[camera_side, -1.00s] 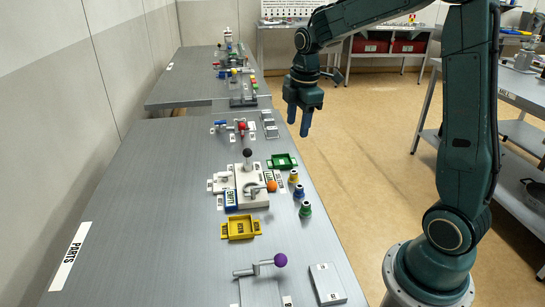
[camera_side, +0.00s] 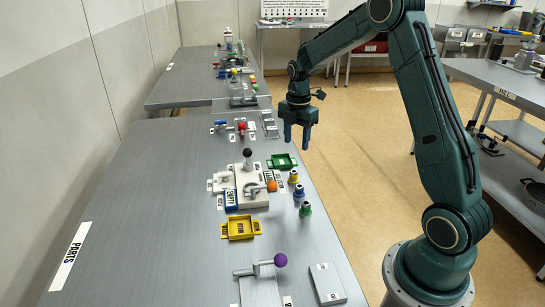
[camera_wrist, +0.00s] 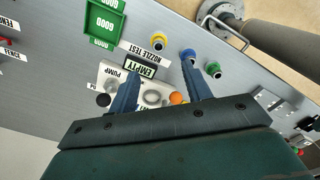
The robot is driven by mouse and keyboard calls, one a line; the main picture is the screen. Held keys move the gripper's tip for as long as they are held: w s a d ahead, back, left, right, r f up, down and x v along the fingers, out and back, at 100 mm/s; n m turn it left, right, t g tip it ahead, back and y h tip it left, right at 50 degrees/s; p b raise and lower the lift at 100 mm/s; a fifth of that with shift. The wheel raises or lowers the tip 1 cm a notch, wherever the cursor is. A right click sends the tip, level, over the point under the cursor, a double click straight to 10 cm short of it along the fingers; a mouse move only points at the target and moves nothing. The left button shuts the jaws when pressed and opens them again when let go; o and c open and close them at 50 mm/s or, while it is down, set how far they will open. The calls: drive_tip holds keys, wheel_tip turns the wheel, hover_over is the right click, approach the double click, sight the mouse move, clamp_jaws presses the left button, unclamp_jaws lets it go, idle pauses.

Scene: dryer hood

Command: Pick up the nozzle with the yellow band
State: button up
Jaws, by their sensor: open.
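The nozzle with the yellow band (camera_side: 294,177) stands upright on the table near its right edge, at the far end of a short row of nozzles. It also shows in the wrist view (camera_wrist: 158,41), ahead of the fingers and between their lines. The nozzle with the blue band (camera_side: 299,191) and the one with the green band (camera_side: 305,209) stand nearer the camera. My gripper (camera_side: 297,138) is open and empty, fingers pointing down, in the air above and beyond the nozzles. In the wrist view its two fingers (camera_wrist: 160,82) are apart with nothing between them.
A green tray (camera_side: 283,161) lies just beyond the yellow-banded nozzle. A white pump fixture (camera_side: 252,190) with a black knob and an orange ball stands left of the nozzles. A yellow tray (camera_side: 240,228) and a blue box (camera_side: 231,200) are nearer. The table's left side is clear.

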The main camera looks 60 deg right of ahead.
hover_over(294, 171)
drive_tip(key=f, duration=0.7)
drive_tip(key=shift+s, duration=0.2)
drive_tip(key=shift+f, duration=0.35)
drive_tip(key=shift+f, duration=0.1)
drive_tip(key=shift+w+d+f, duration=0.1)
drive_tip(key=shift+w+f, duration=0.05)
drive_tip(key=shift+f, duration=2.35)
drive_tip(key=shift+c, duration=0.2)
clamp_jaws()
wheel_tip(294, 171, up, 20)
drive_tip(key=shift+w, duration=0.1)
